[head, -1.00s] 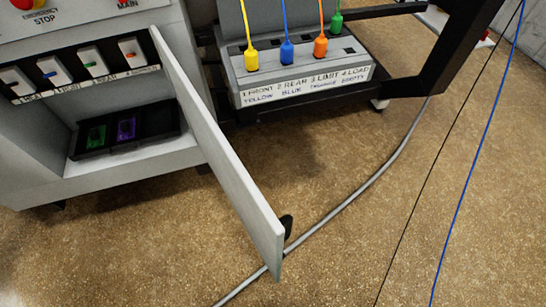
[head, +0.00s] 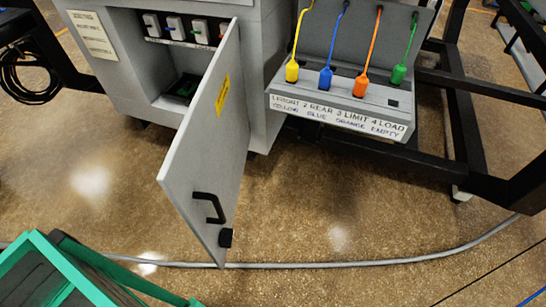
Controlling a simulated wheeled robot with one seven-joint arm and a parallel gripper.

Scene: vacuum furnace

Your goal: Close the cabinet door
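The cabinet door (head: 205,140) is a light grey panel standing wide open, hinged at the right side of the cabinet opening and swung out towards me. Its outer face shows a black handle (head: 211,207), a small black latch block (head: 225,238) at the lower corner and a yellow label (head: 223,95). The grey cabinet (head: 130,62) stands behind it, with a row of white switches (head: 174,28) and a dark tray (head: 183,90) inside. The door hides part of the interior. My gripper is not in view.
A grey panel (head: 345,100) with yellow, blue, orange and green plugs is right of the cabinet, on a black frame (head: 470,110). A grey cable (head: 330,264) crosses the floor by the door's lower corner. A green-framed object (head: 60,272) stands at the lower left.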

